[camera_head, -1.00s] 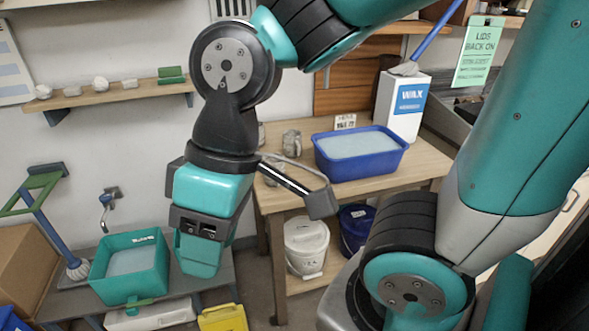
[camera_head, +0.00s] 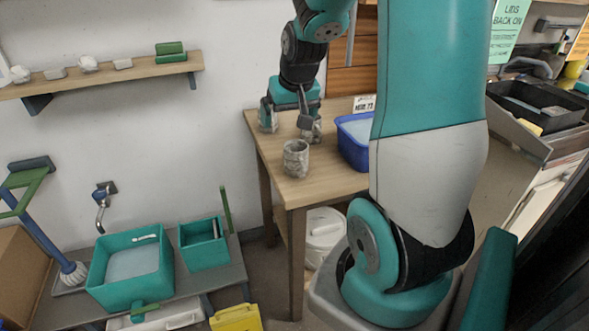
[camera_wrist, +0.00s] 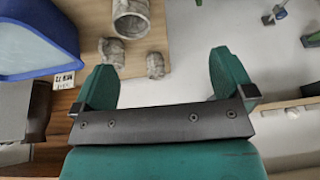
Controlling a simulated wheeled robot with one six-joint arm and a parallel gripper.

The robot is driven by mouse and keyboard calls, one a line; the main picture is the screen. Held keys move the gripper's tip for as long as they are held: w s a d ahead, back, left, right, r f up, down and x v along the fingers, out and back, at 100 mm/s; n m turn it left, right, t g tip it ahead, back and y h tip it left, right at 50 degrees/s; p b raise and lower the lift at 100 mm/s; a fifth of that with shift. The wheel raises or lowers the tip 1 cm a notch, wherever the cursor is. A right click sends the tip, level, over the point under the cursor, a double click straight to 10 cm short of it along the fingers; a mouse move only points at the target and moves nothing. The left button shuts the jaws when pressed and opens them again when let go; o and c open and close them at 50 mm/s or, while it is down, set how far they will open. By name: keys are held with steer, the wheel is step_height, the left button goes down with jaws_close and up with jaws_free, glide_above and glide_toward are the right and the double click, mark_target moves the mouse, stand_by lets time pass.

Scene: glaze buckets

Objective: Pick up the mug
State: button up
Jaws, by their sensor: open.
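A grey speckled cylindrical vessel (camera_head: 296,159) stands upright near the front left of the wooden table; it also shows in the wrist view (camera_wrist: 131,20) at the top. Two smaller grey vessels, one (camera_wrist: 112,52) beside the left finger and one (camera_wrist: 155,66) between the fingers' lines, show in the wrist view. I cannot tell handles clearly, so which is the mug is uncertain. My gripper (camera_head: 288,120) is open and empty, pointing down over the table behind the cylindrical vessel. In the head view its fingers partly hide the smaller vessels.
A blue tub (camera_head: 354,142) stands right of the vessels, partly hidden by my arm. A small label card (camera_head: 364,104) is behind it. A wall shelf (camera_head: 105,75) holds small items at left. A low bench carries teal tubs (camera_head: 130,270). The table's front left corner is clear.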

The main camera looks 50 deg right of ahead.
steer(key=m+h, duration=0.1)
glide_toward(296, 154)
steer(key=w+d+f, duration=0.1)
steer(key=f, duration=0.1)
steer(key=w+d+f+p, duration=0.1)
steer(key=f, duration=0.1)
steer(key=w+d+f, duration=0.1)
steer(key=f, duration=0.1)
steer(key=shift+d+p, duration=0.2)
steer(key=shift+p, duration=0.1)
steer(key=shift+p+x, duration=0.95)
steer(key=shift+x, duration=2)
steer(key=shift+w, duration=0.1)
steer(key=c, duration=1)
steer(key=shift+c, duration=0.5)
steer(key=shift+r, duration=0.2)
